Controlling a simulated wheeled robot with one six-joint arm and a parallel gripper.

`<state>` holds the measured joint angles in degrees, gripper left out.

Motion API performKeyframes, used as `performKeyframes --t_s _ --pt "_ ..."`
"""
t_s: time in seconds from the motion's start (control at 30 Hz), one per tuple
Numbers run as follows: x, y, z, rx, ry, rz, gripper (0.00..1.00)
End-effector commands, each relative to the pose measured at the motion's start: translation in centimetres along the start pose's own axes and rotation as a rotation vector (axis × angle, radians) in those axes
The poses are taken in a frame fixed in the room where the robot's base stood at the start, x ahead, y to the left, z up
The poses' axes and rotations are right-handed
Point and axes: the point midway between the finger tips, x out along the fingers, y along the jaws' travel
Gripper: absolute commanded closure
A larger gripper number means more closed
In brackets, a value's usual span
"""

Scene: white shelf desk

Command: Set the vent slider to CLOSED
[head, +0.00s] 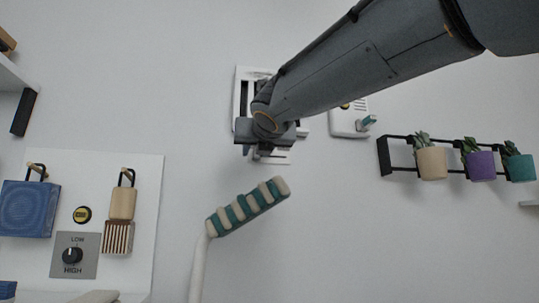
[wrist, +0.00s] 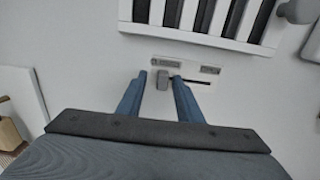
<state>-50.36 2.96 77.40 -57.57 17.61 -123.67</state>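The white wall vent (wrist: 195,38) has dark slots and shows at the top of the wrist view; in the head view (head: 238,88) my arm covers much of it. Below it is a small slider plate (wrist: 204,86) with two grey labels too small to read. A grey slider knob (wrist: 162,80) sits at the left end of its dark slot. My gripper (wrist: 160,82) is open, with one blue finger on each side of the knob, apart from it in the picture. I cannot tell whether the fingertips reach its depth. In the head view my gripper (head: 267,146) hides the knob.
A white switch box (head: 347,119) is right of the vent, with a rack of potted plants (head: 432,163) beyond. A striped green-and-cream lamp head (head: 247,206) stands below my gripper. A panel with a dial (head: 72,255) is at left.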

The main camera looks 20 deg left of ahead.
Motion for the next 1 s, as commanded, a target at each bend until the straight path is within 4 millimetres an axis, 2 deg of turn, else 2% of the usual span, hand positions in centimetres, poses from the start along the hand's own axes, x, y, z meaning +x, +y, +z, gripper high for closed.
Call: performKeyframes --t_s 0.17,0.27,0.7,1.0 --pt "-0.2 -0.1 0.0 0.0 -0.001 -0.001 0.67" --pt "-0.9 0.0 0.0 0.0 -0.001 0.0 0.67" --pt "-7.0 0.0 0.0 0.0 -0.001 0.001 0.67" --pt "-7.8 0.0 0.0 0.0 0.0 0.001 0.67"
